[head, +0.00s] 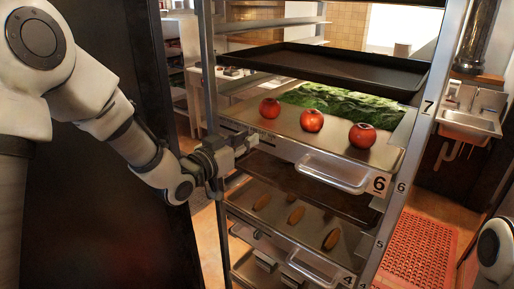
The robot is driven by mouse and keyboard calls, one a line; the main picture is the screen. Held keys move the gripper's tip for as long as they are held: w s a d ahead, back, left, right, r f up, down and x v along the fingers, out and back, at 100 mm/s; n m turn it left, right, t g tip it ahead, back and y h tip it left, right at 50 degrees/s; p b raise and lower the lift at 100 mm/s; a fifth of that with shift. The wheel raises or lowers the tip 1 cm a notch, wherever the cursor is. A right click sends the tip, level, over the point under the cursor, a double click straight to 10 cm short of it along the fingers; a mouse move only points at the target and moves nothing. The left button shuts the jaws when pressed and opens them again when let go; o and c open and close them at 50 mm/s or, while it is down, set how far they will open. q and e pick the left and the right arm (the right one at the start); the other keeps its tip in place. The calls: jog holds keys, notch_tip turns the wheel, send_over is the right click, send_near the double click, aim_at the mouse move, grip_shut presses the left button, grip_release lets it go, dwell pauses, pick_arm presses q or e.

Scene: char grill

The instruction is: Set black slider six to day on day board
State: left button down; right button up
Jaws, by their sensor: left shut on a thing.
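My left gripper (226,160) comes in from the left and is at the left front edge of the rack level marked 6 (378,184). Its fingers are shut on a small dark thing at this edge, which I take to be black slider six; the fingers hide most of it. The day board's markings are too small to read. The level-6 tray (335,140) holds red tomatoes (311,120) in a row, with green leaves (345,104) behind. My right gripper is not in view.
A dark empty tray (340,70) is on level 7. Lower trays hold several brown oblong pieces (296,214). A metal rack post (208,70) stands close beside my left gripper. A sink (468,124) is at right.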

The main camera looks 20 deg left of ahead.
pick_arm(q)
jog(key=shift+d, duration=0.1)
jog(key=c, duration=1)
grip_release()
jog(key=shift+c, duration=0.2)
jog(key=v, duration=1.2)
